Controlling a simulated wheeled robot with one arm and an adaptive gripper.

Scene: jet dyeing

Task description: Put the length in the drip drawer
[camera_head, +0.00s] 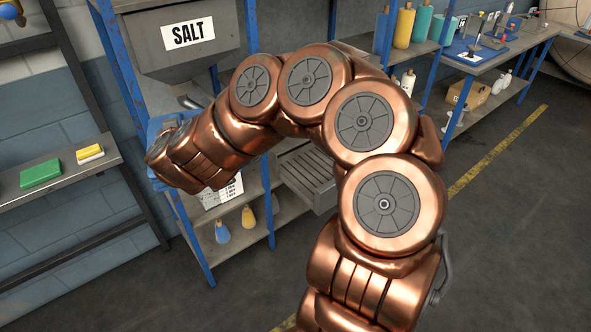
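My copper arm curves across the middle of the view, and its far end is over the shelf unit at left. My gripper is hidden behind the wrist, so its fingers and anything in them do not show. A grey slatted metal drawer (309,172), which looks like the drip drawer, juts out from the shelf unit, partly covered by my arm. I cannot make out the length of fabric. A blue surface (156,128) shows behind the end of my arm; I cannot tell what it is.
A grey SALT hopper (187,42) hangs above my wrist between blue posts. A side shelf (62,180) at left holds a green block (40,173) and a yellow-and-white block (90,154). The floor at right is clear.

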